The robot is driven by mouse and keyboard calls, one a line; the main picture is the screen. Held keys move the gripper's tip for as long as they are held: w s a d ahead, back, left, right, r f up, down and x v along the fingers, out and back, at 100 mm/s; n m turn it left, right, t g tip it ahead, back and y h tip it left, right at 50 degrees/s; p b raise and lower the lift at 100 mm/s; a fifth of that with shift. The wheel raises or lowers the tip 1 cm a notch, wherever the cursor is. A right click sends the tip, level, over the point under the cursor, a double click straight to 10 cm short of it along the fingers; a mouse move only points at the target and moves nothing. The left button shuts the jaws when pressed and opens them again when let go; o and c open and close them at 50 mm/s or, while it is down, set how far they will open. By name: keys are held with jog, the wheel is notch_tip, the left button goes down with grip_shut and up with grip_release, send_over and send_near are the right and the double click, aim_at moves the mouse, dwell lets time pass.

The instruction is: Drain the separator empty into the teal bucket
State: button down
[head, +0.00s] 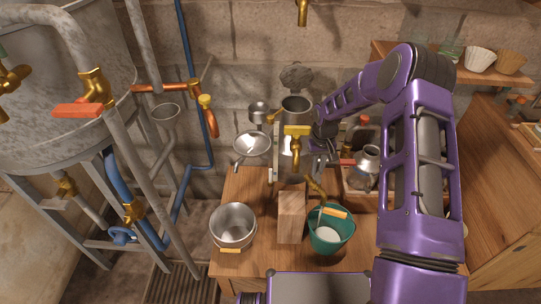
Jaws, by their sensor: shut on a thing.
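The separator (295,108) looks like a grey metal vessel on a stand at the back of the wooden bench, with a brass tap (298,131) on its front. The teal bucket (330,240) stands upright on the bench below, with an orange handle grip and something pale inside. A curved brass spout (315,186) hangs just above its rim. My gripper (318,164) is beside the separator, above the bucket. It is shut on a small part there, apparently the tap's handle, but its fingers hide most of it. I cannot make out any stream of liquid.
A wooden block (291,217) stands left of the bucket, and a steel pot (233,226) farther left. A metal funnel (251,145) is behind. A small metal can (367,162) sits in a wooden crate at right. A big tank (60,130) with pipes fills the left.

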jog(key=shift+a+n, duration=0.1)
jog(key=shift+n, duration=1.5)
dwell(6.4)
